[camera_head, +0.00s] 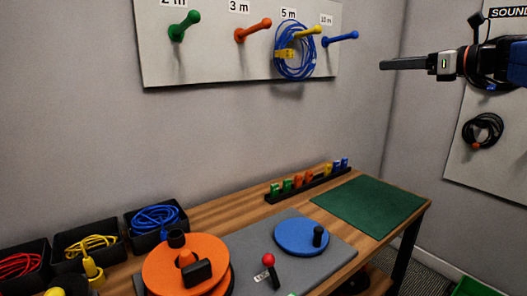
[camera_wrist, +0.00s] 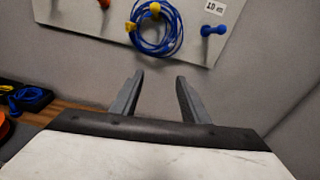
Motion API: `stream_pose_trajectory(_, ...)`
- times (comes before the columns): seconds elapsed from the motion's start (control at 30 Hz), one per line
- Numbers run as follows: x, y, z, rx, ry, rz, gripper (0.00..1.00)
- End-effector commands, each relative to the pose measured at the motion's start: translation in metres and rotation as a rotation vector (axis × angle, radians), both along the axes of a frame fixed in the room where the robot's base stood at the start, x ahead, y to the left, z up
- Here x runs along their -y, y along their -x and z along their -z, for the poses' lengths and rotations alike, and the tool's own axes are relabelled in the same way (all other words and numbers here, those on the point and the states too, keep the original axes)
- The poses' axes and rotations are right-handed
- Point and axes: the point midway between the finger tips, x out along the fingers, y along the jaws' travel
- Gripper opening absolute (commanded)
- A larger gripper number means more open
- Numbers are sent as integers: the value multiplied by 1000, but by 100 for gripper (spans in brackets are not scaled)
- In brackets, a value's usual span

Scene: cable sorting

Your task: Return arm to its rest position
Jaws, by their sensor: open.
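My gripper (camera_head: 403,64) is at the upper right in the head view, in the air to the right of the peg board, pointing left. In the wrist view my gripper (camera_wrist: 160,88) shows two separated fingers with nothing between them. A coiled blue cable (camera_head: 294,66) with a yellow tag hangs on the yellow peg (camera_head: 308,31) under the 5 m label. The blue coil also shows at the top of the wrist view (camera_wrist: 155,40), ahead of and apart from the fingers.
The wooden table (camera_head: 220,203) below holds an orange reel (camera_head: 163,262), a blue disc (camera_head: 301,237), a green mat (camera_head: 368,205) and black bins of cables at left. A black cable coil (camera_head: 482,131) hangs on the right wall panel. The air left of my gripper is clear.

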Motion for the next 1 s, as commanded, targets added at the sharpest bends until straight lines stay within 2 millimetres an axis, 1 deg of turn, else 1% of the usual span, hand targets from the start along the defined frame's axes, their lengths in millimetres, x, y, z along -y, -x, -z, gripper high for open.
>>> stream_pose_trajectory(0.03,-7,4,8,-1,33,-7,41)
stream_pose_trajectory(0.17,-23,14,31,0,139,-27,41)
stream_pose_trajectory(0.27,-38,25,54,4,241,-53,41)
stream_pose_trajectory(0.37,-54,40,82,11,366,-89,41)
stream_pose_trajectory(0.47,-73,62,119,25,532,-149,41)
stream_pose_trajectory(0.5,-80,74,137,35,614,-183,41)
stream_pose_trajectory(0.57,-92,94,166,54,748,-243,41)
stream_pose_trajectory(0.6,-98,108,186,70,838,-288,41)
stream_pose_trajectory(0.67,-105,130,216,95,972,-362,41)
stream_pose_trajectory(0.7,-109,145,235,116,1063,-416,41)
stream_pose_trajectory(0.73,-110,156,250,133,1129,-459,41)
stream_pose_trajectory(0.77,-112,168,264,152,1197,-504,41)
stream_pose_trajectory(0.8,-113,184,284,179,1285,-568,41)
stream_pose_trajectory(0.87,-113,207,312,225,1420,-670,41)
stream_pose_trajectory(0.9,-111,223,331,259,1509,-746,41)
stream_pose_trajectory(0.97,-107,247,359,317,1641,-865,41)
stream_pose_trajectory(1.0,-103,262,376,358,1723,-947,41)
